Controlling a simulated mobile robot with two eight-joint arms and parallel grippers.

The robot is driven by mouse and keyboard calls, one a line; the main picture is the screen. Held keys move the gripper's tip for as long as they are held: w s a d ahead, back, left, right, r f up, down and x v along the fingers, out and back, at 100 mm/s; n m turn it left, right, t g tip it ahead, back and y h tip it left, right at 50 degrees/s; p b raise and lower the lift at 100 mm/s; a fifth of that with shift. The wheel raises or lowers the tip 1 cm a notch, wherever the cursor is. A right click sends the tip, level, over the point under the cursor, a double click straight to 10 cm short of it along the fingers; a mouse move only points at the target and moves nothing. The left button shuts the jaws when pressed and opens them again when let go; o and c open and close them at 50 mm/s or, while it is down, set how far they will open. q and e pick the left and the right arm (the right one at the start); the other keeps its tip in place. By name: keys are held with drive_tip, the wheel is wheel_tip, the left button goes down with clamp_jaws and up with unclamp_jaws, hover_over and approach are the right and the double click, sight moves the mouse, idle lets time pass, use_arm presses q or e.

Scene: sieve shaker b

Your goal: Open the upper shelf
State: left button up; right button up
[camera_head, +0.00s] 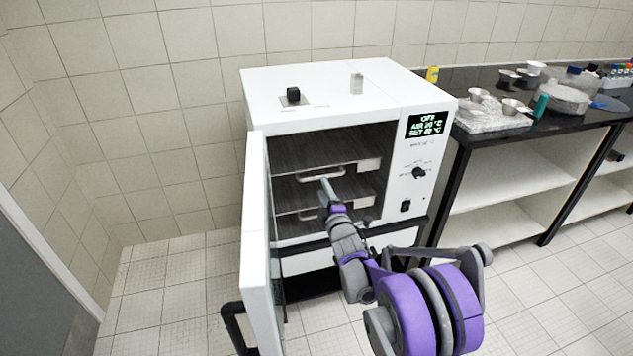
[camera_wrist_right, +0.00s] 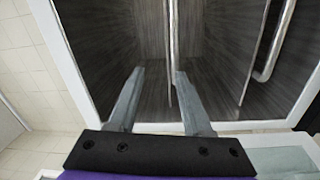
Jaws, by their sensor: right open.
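The white oven (camera_head: 400,78) stands open, and its dark chamber holds two shelves. The upper shelf (camera_head: 360,163) has a light bar handle (camera_head: 308,176) on its front edge and sits inside the chamber. The lower shelf (camera_head: 352,203) is below it. My left gripper is out of view.
The oven door (camera_head: 256,240) is swung open on the left. The control panel (camera_head: 418,170) is right of the chamber. A dark bench (camera_head: 590,121) with bowls and bottles stands at the right. The tiled floor (camera_head: 180,285) at left is clear.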

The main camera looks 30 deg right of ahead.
sight(318, 167)
use_arm(q)
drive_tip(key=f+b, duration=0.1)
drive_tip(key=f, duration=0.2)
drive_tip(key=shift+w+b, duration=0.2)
drive_tip(key=shift+b, duration=0.2)
use_arm(e)
drive_tip(key=w+d, duration=0.1)
drive_tip(key=w, duration=0.3)
drive_tip(key=w+d+f+n+t, duration=0.1)
drive_tip(key=w+d, duration=0.1)
drive_tip(key=w, duration=0.2)
drive_tip(key=w+d+n, duration=0.1)
drive_tip(key=w+d, duration=0.1)
drive_tip(key=w, duration=0.2)
drive_tip(key=shift+f+t, duration=0.2)
drive_tip(key=shift+t, duration=0.1)
drive_tip(key=shift+c, duration=0.3)
drive_tip(key=shift+s+a, duration=0.1)
clamp_jaws()
